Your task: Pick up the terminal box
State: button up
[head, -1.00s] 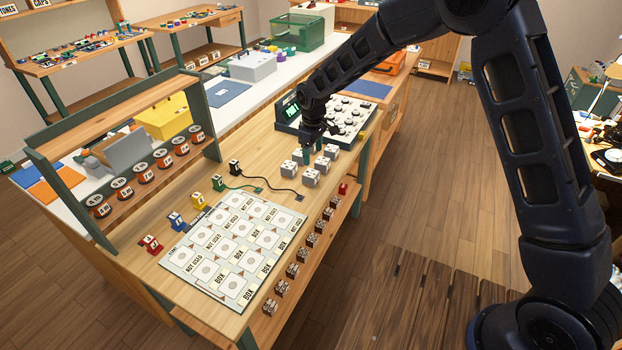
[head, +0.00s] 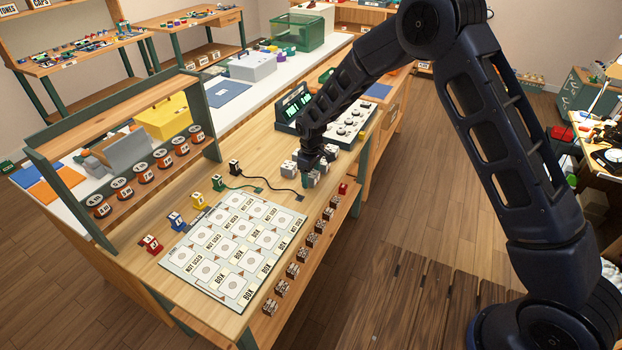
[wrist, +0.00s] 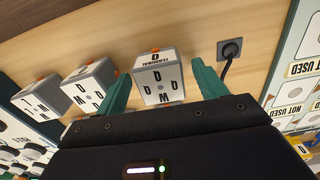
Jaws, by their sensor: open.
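Several grey terminal boxes stand on the wooden table. In the wrist view one box (wrist: 158,78), with dark letters on its top and an orange piece at its far edge, lies between the two green fingers of my gripper (wrist: 159,74). The fingers are open, one on each side, with a small gap visible on each side. I cannot tell how low the fingertips reach. Two more lettered boxes (wrist: 89,87) (wrist: 41,99) stand to the left. In the head view my gripper (head: 307,182) is down among the boxes (head: 289,168) and partly hides them.
A black plug (wrist: 230,50) with a cable lies right of the box. The white sorting board (head: 232,250) marked BOX and NOT USED lies to the left in the head view. A panel with dials and a green display (head: 296,104) stands behind. Small coloured blocks (head: 176,222) stand along the table.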

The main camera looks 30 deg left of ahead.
jog(key=c, duration=1.1)
